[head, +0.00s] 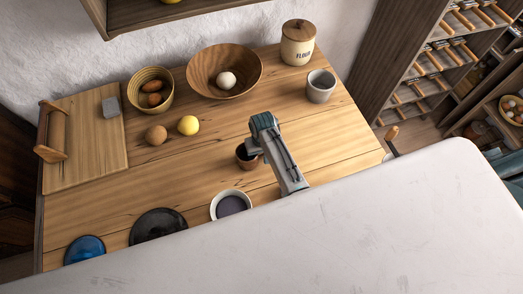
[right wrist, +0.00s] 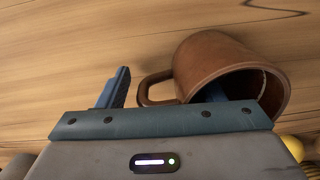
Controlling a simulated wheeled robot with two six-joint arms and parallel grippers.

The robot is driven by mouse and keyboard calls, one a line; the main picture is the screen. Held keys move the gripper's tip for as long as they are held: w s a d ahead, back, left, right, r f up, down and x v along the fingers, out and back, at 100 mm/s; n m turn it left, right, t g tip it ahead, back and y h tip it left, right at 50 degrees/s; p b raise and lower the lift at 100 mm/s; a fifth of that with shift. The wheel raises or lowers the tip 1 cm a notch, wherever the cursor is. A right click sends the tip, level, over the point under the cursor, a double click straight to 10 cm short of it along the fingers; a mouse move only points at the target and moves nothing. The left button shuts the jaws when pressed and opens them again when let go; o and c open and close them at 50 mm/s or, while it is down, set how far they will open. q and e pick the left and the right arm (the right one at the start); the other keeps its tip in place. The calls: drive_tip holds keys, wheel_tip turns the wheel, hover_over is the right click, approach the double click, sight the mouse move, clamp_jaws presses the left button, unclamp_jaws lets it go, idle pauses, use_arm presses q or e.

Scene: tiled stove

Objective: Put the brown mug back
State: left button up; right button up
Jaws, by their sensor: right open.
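The brown mug (head: 245,160) stands on the wooden table, partly hidden by my right gripper (head: 256,143) in the head view. In the right wrist view the mug (right wrist: 222,58) is close in front of the jaws, its mouth towards the lower right of the picture. Its handle (right wrist: 147,88) shows between the two blue fingers of my right gripper (right wrist: 162,88), which is open. One finger is left of the handle; the other overlaps the mug's mouth, and I cannot tell whether it touches. My left gripper is not in view.
A bowl with dark contents (head: 232,205) stands near the mug, with a black plate (head: 158,226) and blue plate (head: 85,249) to the left. A lemon (head: 188,125), wooden bowl (head: 206,72), grey cup (head: 321,86) and flour jar (head: 298,45) are further back.

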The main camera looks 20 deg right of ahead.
wheel_tip(320, 180, up, 12)
drive_tip(key=shift+d+f+b, duration=0.1)
drive_tip(key=shift+f+b, duration=0.05)
drive_tip(key=shift+b, duration=1.1)
drive_tip(key=shift+r, duration=0.3)
drive_tip(key=shift+f, duration=0.1)
